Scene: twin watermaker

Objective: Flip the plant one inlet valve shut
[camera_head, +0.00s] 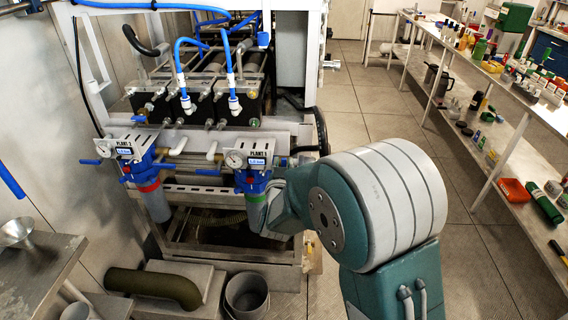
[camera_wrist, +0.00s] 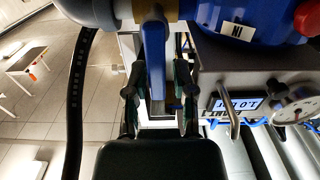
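The plant one unit (camera_head: 259,152) stands at the middle of the head view, with a gauge, a small display and a blue filter head. In the wrist view, its blue housing (camera_wrist: 235,15) carries an "IN" label, and the display reads upside down. A long blue valve handle (camera_wrist: 153,50) hangs beside the housing, pointing toward my gripper. My gripper (camera_wrist: 158,95) has its two dark fingers apart, one on each side of the handle's end. Gaps seem to show between fingers and handle; contact is not clear. In the head view my arm hides the gripper and this handle.
A similar plant two unit (camera_head: 125,150) stands to the left. Blue hoses (camera_head: 182,50) and pipes lie behind. A long shelf (camera_head: 480,80) runs along the right; the floor between is clear.

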